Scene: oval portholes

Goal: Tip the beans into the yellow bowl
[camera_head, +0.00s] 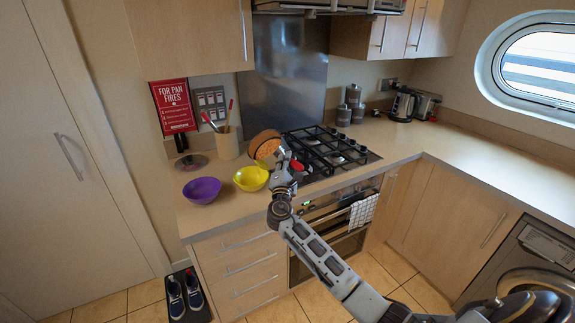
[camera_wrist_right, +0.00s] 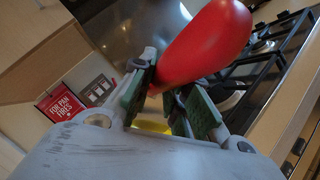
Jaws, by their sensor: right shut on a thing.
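The yellow bowl (camera_head: 251,180) stands upright on the counter near its front edge. A brown pan (camera_head: 262,137) with orange-brown beans (camera_head: 269,149) inside is tilted, its opening facing the front, just behind and above the yellow bowl. My right gripper (camera_head: 286,163) is to the right of the yellow bowl. It is shut on a red handle (camera_wrist_right: 206,45), whose end also shows in the head view (camera_head: 298,165). The gripper hides where handle and pan meet. A sliver of yellow bowl (camera_wrist_right: 152,127) shows between the fingers in the right wrist view. My left gripper is not in view.
A purple bowl (camera_head: 202,191) stands left of the yellow one. Behind are a utensil pot (camera_head: 227,144) and a grey round lid or plate (camera_head: 190,161). The black hob (camera_head: 333,148) lies to the right. The counter further right is mostly clear.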

